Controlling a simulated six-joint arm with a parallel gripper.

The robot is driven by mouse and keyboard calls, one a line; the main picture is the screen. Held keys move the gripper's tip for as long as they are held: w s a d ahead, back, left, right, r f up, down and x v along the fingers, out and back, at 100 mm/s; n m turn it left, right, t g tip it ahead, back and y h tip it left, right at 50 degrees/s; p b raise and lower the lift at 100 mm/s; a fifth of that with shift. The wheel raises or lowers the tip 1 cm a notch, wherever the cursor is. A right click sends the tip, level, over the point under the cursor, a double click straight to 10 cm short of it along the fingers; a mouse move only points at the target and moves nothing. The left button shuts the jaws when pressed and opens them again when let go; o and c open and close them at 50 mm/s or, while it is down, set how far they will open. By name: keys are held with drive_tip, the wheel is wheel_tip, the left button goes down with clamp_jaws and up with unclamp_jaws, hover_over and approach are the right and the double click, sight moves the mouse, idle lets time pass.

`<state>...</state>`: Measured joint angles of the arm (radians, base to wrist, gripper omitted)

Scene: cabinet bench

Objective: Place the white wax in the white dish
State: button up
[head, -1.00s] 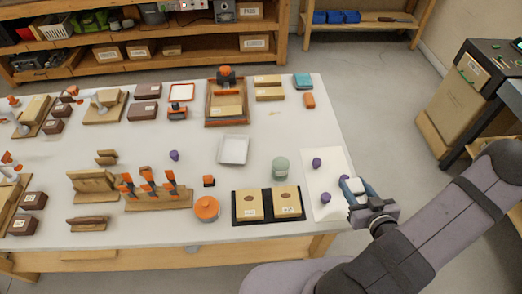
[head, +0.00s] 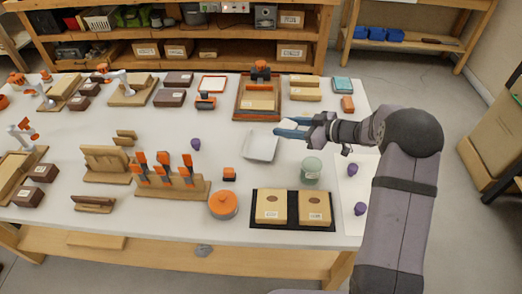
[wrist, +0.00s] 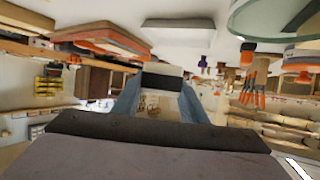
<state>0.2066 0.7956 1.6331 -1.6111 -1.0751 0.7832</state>
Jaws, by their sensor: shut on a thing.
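The white wax (head: 287,122) is a small pale block between the blue fingers of my gripper (head: 291,129), which is shut on it. In the wrist view the wax (wrist: 161,68) shows between the fingertips, with a dark band on the side towards me. The white dish (head: 262,146) is a square, shallow, empty tray on the bench. It also shows in the wrist view (wrist: 178,36), beyond the fingertips. In the head view my gripper is above the dish's upper right edge, with the wax apart from the dish floor.
A green jar (head: 311,171) stands close to the dish at lower right. Purple lumps (head: 353,169) lie on a white sheet (head: 350,222) at the right. Bare bench lies left of the dish.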

drive_tip(key=w+a+r+n+g+y+b, duration=0.1)
drive_tip(key=a+r+n+g+b, duration=0.1)
drive_tip(key=a, duration=0.6)
approach(248, 140)
drive_tip(key=shift+m+t, duration=0.3)
drive_tip(key=shift+p+x, duration=0.45)
drive_tip(key=shift+x, duration=1.9)
drive_tip(key=shift+f, duration=0.2)
drive_tip(key=o, duration=1.2)
drive_tip(key=shift+c, duration=0.2)
drive_tip(key=shift+r, duration=0.15)
drive_tip(key=shift+s+d, duration=0.1)
drive_tip(key=shift+d, duration=0.05)
drive_tip(key=b+v, duration=0.1)
drive_tip(key=v, duration=1)
drive_tip(key=shift+s+d+r, duration=0.1)
drive_tip(key=shift+d+r, duration=0.2)
